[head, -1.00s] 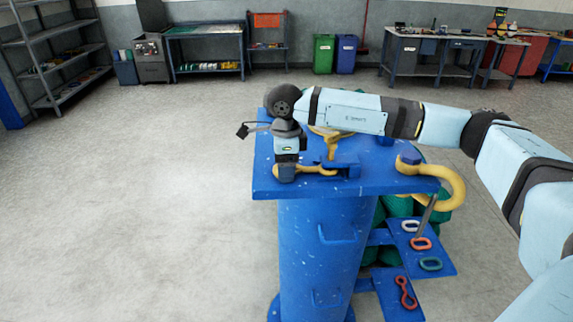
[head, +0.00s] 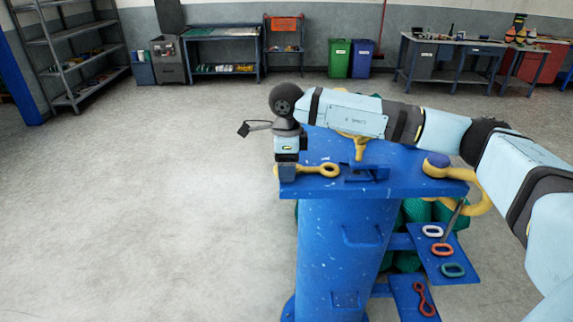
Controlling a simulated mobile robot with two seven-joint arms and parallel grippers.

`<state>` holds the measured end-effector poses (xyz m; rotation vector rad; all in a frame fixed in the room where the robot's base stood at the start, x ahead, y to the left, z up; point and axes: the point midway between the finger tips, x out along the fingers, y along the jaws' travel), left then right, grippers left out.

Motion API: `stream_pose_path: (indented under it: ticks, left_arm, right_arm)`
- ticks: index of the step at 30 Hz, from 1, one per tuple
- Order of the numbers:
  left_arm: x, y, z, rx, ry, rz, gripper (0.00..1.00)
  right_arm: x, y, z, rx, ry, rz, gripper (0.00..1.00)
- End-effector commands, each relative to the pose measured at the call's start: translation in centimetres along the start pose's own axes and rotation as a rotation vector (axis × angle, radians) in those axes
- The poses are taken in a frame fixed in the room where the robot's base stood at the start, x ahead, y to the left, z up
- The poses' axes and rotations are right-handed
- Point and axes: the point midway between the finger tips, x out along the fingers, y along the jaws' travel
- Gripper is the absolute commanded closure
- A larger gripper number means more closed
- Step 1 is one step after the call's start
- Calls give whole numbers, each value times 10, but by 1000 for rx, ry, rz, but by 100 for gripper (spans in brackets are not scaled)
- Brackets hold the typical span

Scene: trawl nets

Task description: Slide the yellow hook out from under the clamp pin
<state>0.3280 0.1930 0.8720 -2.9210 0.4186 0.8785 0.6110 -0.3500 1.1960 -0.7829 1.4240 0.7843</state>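The yellow hook (head: 318,170) lies along the front left of the blue bench top (head: 415,185). Its eye end points right, and a bit of its yellow curve shows at the left edge. My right gripper (head: 287,172) points down over its left part and appears closed on it, hiding that part. The blue clamp (head: 365,173) stands just right of the eye, which looks clear of it with a small gap. The clamp's pin cannot be made out separately. My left gripper is out of view.
A yellow fitting (head: 357,147) stands behind the clamp, partly under my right arm. A large yellow hook (head: 478,198) hangs over the right edge. Lower blue shelves hold several coloured links (head: 442,250). The floor to the left is clear.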

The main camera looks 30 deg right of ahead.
Motion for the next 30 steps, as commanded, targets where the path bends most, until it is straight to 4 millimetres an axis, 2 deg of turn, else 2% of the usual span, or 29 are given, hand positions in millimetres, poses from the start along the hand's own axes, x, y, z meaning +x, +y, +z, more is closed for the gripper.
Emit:
stream_pose_path:
  ticks: [1,3,4,11,14,17,24,30]
  left_arm:
    - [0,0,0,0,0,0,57]
    - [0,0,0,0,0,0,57]
    - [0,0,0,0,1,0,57]
    - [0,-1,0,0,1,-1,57]
    - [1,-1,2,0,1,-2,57]
    - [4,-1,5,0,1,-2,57]
    - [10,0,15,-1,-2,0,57]
    - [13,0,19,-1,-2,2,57]
  right_arm:
    - [0,0,0,0,0,0,18]
    - [0,0,0,0,0,0,2]
    - [0,0,0,0,0,0,0]
    - [-1,0,0,0,0,-1,0]
    - [-8,0,0,0,-1,-2,0]
    - [-23,0,0,0,-2,-3,0]
    - [-78,0,1,0,-3,-4,0]
    - [-117,0,1,-1,-2,-2,0]
